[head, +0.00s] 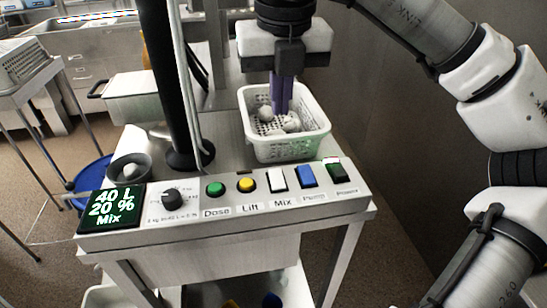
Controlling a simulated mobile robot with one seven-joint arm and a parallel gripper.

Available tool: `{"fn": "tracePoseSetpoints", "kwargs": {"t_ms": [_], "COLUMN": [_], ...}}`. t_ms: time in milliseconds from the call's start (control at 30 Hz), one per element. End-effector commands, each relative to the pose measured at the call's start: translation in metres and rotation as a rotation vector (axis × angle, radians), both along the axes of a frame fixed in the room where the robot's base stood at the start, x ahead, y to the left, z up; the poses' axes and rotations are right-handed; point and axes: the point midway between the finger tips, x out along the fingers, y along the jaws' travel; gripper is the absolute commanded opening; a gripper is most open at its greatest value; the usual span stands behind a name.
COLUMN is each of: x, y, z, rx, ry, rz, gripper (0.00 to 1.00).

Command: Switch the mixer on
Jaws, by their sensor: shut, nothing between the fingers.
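The control panel (240,208) of the mixer runs across the front of the metal stand. Its white switch (278,180) is labelled Mix. My gripper (281,111) points down with purple fingers shut and empty. It is behind the panel, over or just inside a white perforated basket (290,151); its exact height cannot be told.
The basket holds several pale round items (290,124). A round green Dose button (214,188), a yellow Lift button (247,185) and a black knob (172,198) share the panel. A dark upright column (172,80) stands left of the basket. A grey wall is at right.

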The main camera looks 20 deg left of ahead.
Motion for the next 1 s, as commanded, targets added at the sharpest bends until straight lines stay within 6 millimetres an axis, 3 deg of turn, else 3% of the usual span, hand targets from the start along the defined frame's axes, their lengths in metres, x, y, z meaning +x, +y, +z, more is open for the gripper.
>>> {"fn": "tracePoseSetpoints", "kwargs": {"t_ms": [267, 733, 1000], "x": [0.001, 0.010, 0.015], "y": [0.001, 0.009, 0.011], "z": [-0.008, -0.099, -0.132], "rx": [0.002, 0.003, 0.004], "ry": [0.002, 0.007, 0.004], "rz": [0.003, 0.007, 0.005], "gripper": [0.00, 0.00, 0.00]}}
